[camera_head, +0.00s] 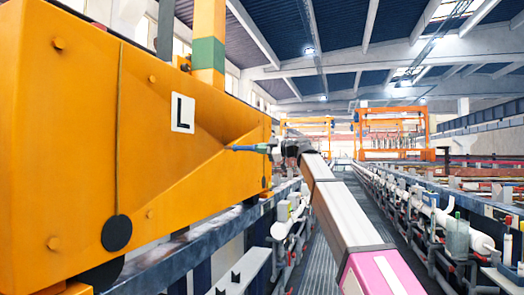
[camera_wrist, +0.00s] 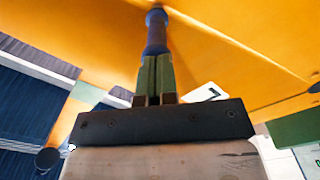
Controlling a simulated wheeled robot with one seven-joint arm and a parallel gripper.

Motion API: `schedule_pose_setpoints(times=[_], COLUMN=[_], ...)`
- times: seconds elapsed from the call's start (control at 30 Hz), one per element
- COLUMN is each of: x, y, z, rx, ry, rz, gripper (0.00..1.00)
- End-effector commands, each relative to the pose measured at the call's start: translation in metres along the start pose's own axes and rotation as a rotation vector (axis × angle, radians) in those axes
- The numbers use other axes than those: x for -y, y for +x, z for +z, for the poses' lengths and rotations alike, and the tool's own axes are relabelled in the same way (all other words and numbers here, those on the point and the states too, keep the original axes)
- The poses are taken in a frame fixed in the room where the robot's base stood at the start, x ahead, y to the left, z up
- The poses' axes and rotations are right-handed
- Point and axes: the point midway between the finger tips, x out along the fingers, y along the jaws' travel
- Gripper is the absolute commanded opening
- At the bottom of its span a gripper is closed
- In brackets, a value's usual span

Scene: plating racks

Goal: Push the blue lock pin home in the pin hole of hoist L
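Hoist L (camera_head: 150,165) is the large orange-yellow body on the left of the head view, with a white "L" plate (camera_head: 183,113). It also fills the upper part of the wrist view (camera_wrist: 225,45). The blue lock pin (camera_head: 243,148) points left at the hoist's side. In the wrist view, the pin (camera_wrist: 156,38) stands out ahead of the fingers, its far end at the orange face. My gripper (camera_wrist: 155,75) has its green fingers close together on the pin's near end. The pin hole is hidden, and I cannot tell how deep the pin sits.
A black disc (camera_head: 117,233) hangs on the hoist's near side. A blue-grey rail (camera_head: 195,245) runs below the hoist. Pipes and valves (camera_head: 440,225) line the right of the grated aisle (camera_head: 317,255). Another orange hoist frame (camera_head: 395,115) stands farther back.

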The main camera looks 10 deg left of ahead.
Motion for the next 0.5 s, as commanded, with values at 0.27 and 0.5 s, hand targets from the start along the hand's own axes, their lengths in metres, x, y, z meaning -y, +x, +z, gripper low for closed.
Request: schedule_pose_setpoints(times=[0.27, 0.5], x=[-0.0001, -0.0002], y=[0.0053, 0.0094], z=[0.0001, 0.0001], rx=[0.0, 0.0], ry=[0.0, 0.0], rz=[0.0, 0.0], gripper=[0.0, 0.0])
